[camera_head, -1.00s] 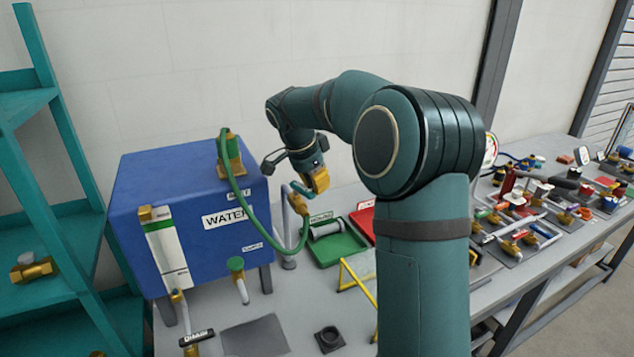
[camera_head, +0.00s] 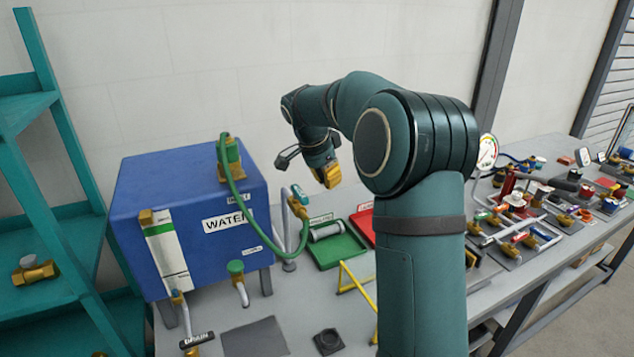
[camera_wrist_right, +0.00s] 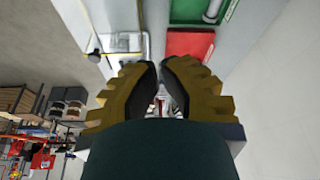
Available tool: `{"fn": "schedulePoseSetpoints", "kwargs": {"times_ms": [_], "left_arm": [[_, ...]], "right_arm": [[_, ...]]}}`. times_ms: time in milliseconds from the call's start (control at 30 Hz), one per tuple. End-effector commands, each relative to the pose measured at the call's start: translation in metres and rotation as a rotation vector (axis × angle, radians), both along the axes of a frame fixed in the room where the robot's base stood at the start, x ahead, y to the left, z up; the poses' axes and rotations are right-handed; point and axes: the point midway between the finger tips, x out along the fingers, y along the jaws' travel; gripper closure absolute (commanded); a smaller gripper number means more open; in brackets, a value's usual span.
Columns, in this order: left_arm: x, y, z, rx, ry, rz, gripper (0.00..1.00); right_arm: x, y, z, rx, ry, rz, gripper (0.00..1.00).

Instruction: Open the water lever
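The blue water tank (camera_head: 190,215) stands on legs at the left of the bench, with a WATER label on its front. A green hose runs from its top fitting to a brass valve (camera_head: 298,208) on an upright grey pipe at its right. A small blue lever (camera_head: 299,193) sits on that valve; its exact angle is too small to tell. My right gripper (camera_head: 328,175) is to the right of and above the lever, apart from it. In the wrist view its yellow fingers (camera_wrist_right: 160,88) are nearly together with nothing held. My left gripper is out of view.
A green tray (camera_head: 338,250) and a red tray sit right of the valve. A yellow stand (camera_head: 357,285) is in front of them. A drain handle (camera_head: 197,339) is at the front left. Several valve assemblies crowd the bench's right side. Teal shelves (camera_head: 40,215) stand left.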

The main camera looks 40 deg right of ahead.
Motion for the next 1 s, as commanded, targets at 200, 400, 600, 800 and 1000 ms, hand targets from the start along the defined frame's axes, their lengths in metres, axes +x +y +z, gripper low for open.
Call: {"fn": "schedulePoseSetpoints", "kwargs": {"times_ms": [200, 400, 600, 800, 1000], "left_arm": [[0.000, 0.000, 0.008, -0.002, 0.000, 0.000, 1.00], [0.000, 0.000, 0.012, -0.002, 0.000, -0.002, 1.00], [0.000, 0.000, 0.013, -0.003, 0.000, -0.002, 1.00], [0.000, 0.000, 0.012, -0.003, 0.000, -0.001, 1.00], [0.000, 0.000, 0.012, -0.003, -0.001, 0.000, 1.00]], "right_arm": [[0.008, 0.019, 0.049, 0.000, -0.008, 0.008, 1.00], [0.010, 0.028, 0.076, 0.000, -0.006, 0.006, 1.00], [0.011, 0.032, 0.085, 0.001, -0.005, 0.006, 1.00], [0.011, 0.032, 0.085, 0.002, -0.005, 0.006, 1.00], [0.011, 0.031, 0.085, 0.002, -0.005, 0.006, 1.00]]}}
